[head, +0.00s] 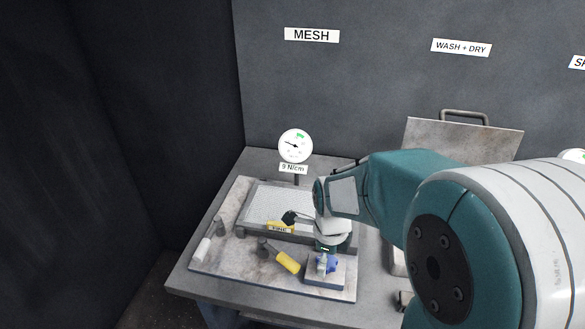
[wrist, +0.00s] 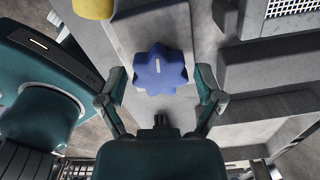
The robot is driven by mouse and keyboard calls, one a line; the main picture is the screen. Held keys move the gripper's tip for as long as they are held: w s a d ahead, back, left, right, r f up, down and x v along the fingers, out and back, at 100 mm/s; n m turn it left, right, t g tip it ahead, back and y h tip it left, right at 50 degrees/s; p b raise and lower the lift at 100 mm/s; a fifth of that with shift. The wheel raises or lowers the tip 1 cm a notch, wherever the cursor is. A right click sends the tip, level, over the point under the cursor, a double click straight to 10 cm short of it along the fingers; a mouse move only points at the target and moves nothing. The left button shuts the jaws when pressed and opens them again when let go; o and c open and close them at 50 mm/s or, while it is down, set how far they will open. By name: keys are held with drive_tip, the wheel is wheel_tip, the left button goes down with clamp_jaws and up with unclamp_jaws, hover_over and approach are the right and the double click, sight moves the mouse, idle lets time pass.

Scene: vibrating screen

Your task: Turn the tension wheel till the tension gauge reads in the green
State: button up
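The blue lobed tension wheel (head: 326,264) sits on a small block at the front of the bench plate. In the wrist view the wheel (wrist: 160,70) shows a pale mark on its top, with gaps between it and both fingers. My gripper (wrist: 161,86) is open, one finger to each side of the wheel; in the head view my gripper (head: 327,248) is just above it. The white round tension gauge (head: 295,146) stands behind the screen. Its dark needle points left and slightly up, away from a green patch near the top. Its exact reading is too small to tell.
A framed mesh screen (head: 275,203) with a yellow tag lies behind the wheel. A yellow-handled clamp (head: 287,262) is just left of the wheel. A card reading 9 N/cm (head: 293,169) is below the gauge. A grey lidded box (head: 464,137) stands to the right.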

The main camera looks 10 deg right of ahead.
drive_tip(key=shift+r, duration=0.1)
drive_tip(key=shift+r, duration=2.9)
drive_tip(key=shift+o, duration=1)
drive_tip(key=shift+r, duration=0.1)
wheel_tip(320, 180, up, 6)
drive_tip(key=shift+f, duration=0.1)
